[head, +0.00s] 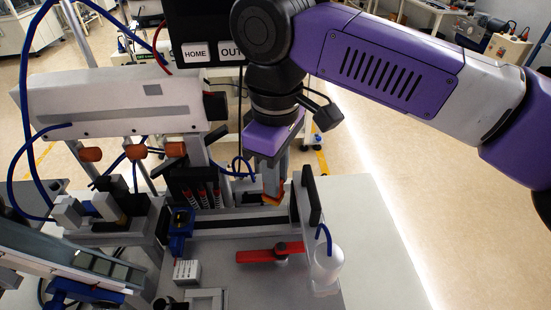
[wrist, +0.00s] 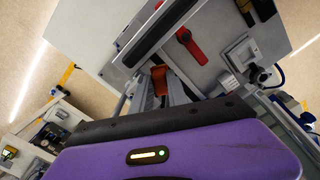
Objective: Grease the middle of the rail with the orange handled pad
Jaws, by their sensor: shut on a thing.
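The orange handled pad shows as a small orange piece at my gripper's tips in the head view (head: 274,200) and between the fingers in the wrist view (wrist: 160,80). My gripper (head: 271,180) points down and is shut on its handle. The pad's underside is hidden. The rail, a long dark and grey bar (head: 232,224), runs across the grey plate. It also shows in the wrist view (wrist: 158,32). My gripper is over or just behind its right half; I cannot tell whether the pad touches the rail.
A red lever (head: 268,255) lies on the plate in front of the rail. A white bottle with a blue spout (head: 326,265) stands at the right. A dark upright plate (head: 311,197) rises at the rail's right end, a blue clamp (head: 180,232) at its left.

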